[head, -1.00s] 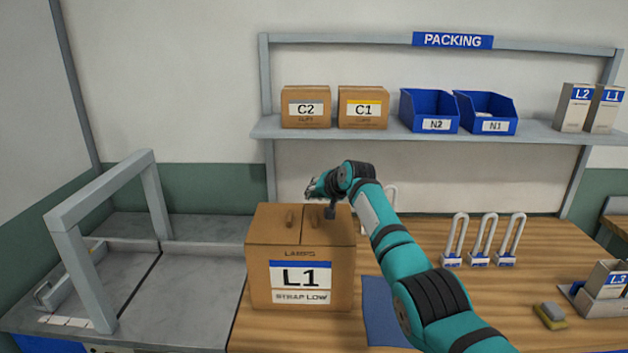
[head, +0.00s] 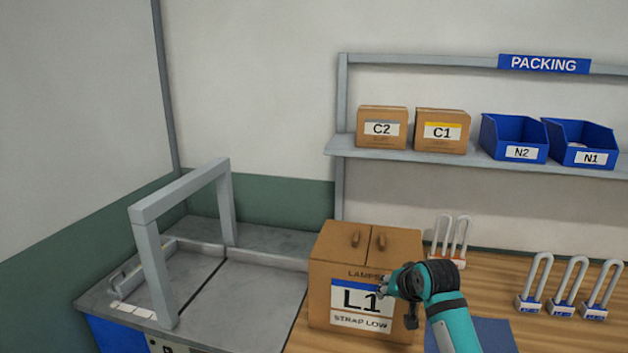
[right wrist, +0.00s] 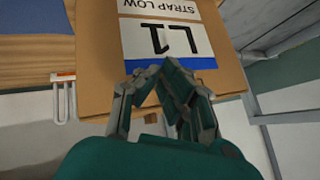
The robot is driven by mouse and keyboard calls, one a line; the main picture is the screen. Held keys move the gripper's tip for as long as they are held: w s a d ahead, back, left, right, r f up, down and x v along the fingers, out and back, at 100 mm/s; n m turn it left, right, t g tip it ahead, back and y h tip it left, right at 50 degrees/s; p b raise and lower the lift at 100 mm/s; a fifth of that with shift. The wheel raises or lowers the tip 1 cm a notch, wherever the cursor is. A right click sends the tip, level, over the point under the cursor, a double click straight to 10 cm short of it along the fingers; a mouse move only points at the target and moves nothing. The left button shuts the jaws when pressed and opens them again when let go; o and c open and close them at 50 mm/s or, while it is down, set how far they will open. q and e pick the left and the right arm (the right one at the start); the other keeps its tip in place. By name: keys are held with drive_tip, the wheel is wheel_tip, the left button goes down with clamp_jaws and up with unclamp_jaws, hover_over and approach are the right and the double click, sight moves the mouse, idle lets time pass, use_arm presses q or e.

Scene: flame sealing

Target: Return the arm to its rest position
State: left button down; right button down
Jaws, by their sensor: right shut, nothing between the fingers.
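My right arm reaches in from the lower right in the head view, with my right gripper (head: 384,287) in front of the L1 carton. In the right wrist view the gripper's fingers (right wrist: 150,66) meet at the tips, shut and empty. The brown L1 carton (head: 318,285) stands closed and upright at the left end of the wooden bench, and its label fills much of the right wrist view (right wrist: 160,38). Whether the fingertips touch the carton, I cannot tell. The gripper and wrist hide the carton's lower right front. My left gripper is not in view.
A grey machine with an arch (head: 150,240) stands left of the carton. Several looped lamps (head: 562,290) stand on the wooden bench (head: 490,285). Cartons C2 (head: 382,127) and C1 (head: 441,130) and blue bins (head: 514,138) sit on the shelf above. A blue mat (head: 485,335) lies beside my arm.

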drive_tip(key=s+f+n+g+h, duration=0.1)
drive_tip(key=s+f+n, duration=0.1)
drive_tip(key=s+f, duration=0.75)
drive_tip(key=s+f+n+g, duration=0.15)
drive_tip(key=s+f, duration=0.45)
drive_tip(key=s, duration=0.7)
drive_tip(key=s+d+n+g, duration=0.1)
drive_tip(key=s+n+g, duration=0.2)
drive_tip(key=s, duration=1.9)
wheel_tip(320, 180, down, 28)
drive_tip(key=s+g+b, duration=0.1)
drive_tip(key=b, duration=0.1)
drive_tip(key=s+d+f+g+h+b, duration=0.1)
drive_tip(key=s+d+f, duration=0.2)
drive_tip(key=s+f, duration=1.4)
drive_tip(key=shift+f+b, duration=0.4)
drive_tip(key=shift+f, duration=0.35)
